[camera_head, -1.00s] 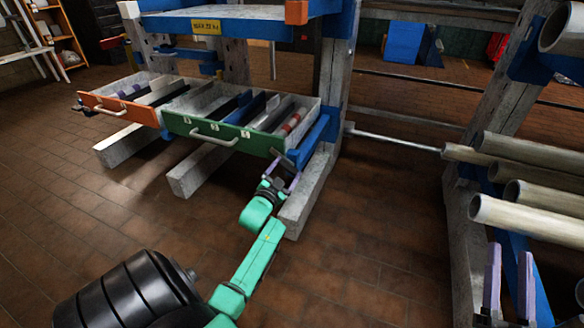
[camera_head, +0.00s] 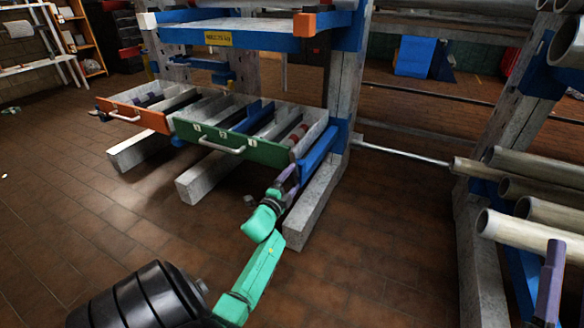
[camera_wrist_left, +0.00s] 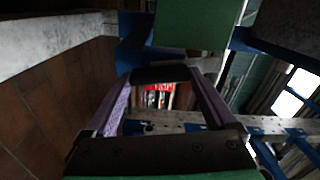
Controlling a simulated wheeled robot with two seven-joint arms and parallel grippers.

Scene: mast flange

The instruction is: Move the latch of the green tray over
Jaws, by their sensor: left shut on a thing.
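The green tray (camera_head: 266,152) is a long drawer-like tray with a light handle, at the lower rack level in the head view. Its green side shows at the top of the left wrist view (camera_wrist_left: 195,25). My left gripper (camera_head: 290,173) is at the tray's right front corner. In the left wrist view, its purple fingers are apart with a dark bar, apparently the latch (camera_wrist_left: 160,74), between their tips. The gripper is shut on this bar. The latch is too small to make out in the head view. One purple finger of my right gripper (camera_head: 550,282) shows at the lower right.
An orange-fronted tray (camera_head: 140,116) sits left of the green one. A blue beam (camera_head: 318,152) and grey post (camera_head: 345,85) stand close right of my left gripper. Pipes (camera_head: 525,230) lie on a rack at the right. The brick floor in front is clear.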

